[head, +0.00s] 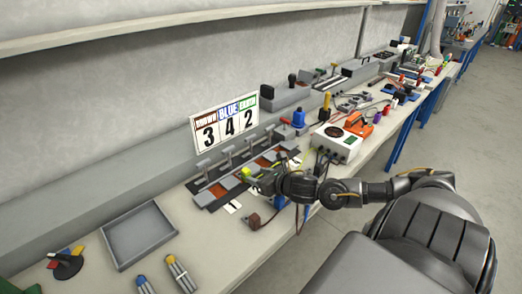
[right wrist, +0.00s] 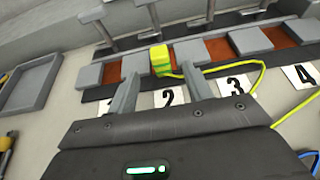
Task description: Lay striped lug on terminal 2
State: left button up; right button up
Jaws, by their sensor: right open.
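The yellow-green striped lug (right wrist: 160,60) lies on the orange-brown pad of terminal 2 (right wrist: 175,50), behind the card marked 2 (right wrist: 169,98). Its yellow wire loops off to the right past card 3. In the head view the lug (head: 246,172) shows as a small yellow-green spot beside the gripper. My right gripper (right wrist: 161,92) is open, its fingers spread either side of the lug with a gap; it also shows in the head view (head: 258,182), over the terminal row. My left gripper is not in view.
A sign (head: 226,121) reads brown 3, blue 4, earth 2. Raised clamp levers (head: 226,152) stand behind the terminals. A white meter box (head: 337,143) is to the right; an empty grey tray (head: 138,236) is to the left. The bench between tray and terminals is clear.

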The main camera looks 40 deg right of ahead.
jog(key=shift+s+r, duration=0.25)
jog(key=shift+s, duration=0.3)
jog(key=shift+r, duration=0.1)
dwell(0.3)
